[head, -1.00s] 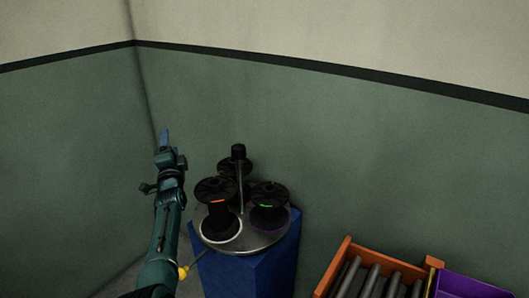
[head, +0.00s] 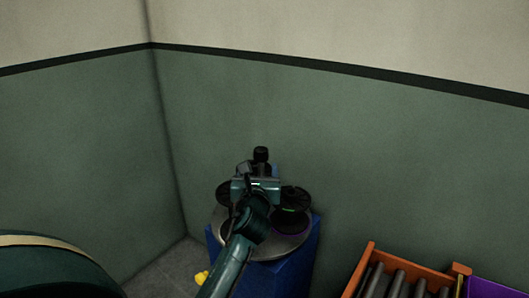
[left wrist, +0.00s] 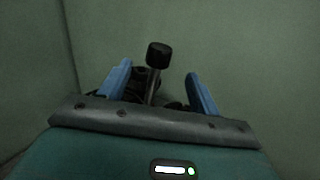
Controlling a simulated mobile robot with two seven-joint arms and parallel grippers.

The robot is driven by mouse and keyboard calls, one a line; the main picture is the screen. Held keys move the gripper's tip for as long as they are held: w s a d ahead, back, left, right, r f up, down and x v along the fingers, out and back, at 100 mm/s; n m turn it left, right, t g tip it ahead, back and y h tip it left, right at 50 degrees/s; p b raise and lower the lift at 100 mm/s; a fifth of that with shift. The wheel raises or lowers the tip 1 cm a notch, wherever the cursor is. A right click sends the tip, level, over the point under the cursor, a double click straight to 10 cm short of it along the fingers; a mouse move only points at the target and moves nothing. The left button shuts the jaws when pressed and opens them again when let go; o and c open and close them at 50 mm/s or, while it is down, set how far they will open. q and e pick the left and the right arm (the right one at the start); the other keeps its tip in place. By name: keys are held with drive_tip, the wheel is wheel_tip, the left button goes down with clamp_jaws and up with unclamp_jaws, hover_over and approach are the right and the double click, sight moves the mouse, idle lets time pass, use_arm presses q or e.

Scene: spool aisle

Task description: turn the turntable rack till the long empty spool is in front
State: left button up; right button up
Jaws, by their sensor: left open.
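The turntable rack (head: 282,249) is a round metal plate on a blue stand. A black spool with a green mark (head: 295,200) stands at its right over a purple ring. Part of another black spool (head: 223,194) shows at the left; my arm hides the rest. A centre post with a black knob (head: 261,154) rises behind my gripper. My left gripper (head: 258,174) is open above the rack. In the left wrist view the knob (left wrist: 159,55) appears between and beyond the blue fingers, apart from them. I cannot tell which spool is the long empty one. My right gripper is not in view.
The blue stand (head: 304,270) is near the green walls of a corner. An orange tray (head: 405,256) with dark rollers stands at the lower right, beside a purple bin (head: 488,288).

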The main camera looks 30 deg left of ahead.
sight(262, 156)
use_arm(q)
drive_tip(key=x, duration=0.9)
drive_tip(key=shift+w, duration=0.1)
drive_tip(key=shift+w+a+b, duration=0.2)
drive_tip(key=shift+w+b, duration=0.1)
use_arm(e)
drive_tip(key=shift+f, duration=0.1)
use_arm(q)
clamp_jaws()
drive_tip(key=shift+f+b, duration=0.15)
drive_tip(key=shift+b, duration=0.25)
drive_tip(key=shift+n+g+y, duration=0.4)
drive_tip(key=shift+n+y, duration=0.1)
drive_tip(key=shift+y, duration=0.1)
drive_tip(key=shift+n+g+y, duration=0.3)
drive_tip(key=shift+y, duration=0.1)
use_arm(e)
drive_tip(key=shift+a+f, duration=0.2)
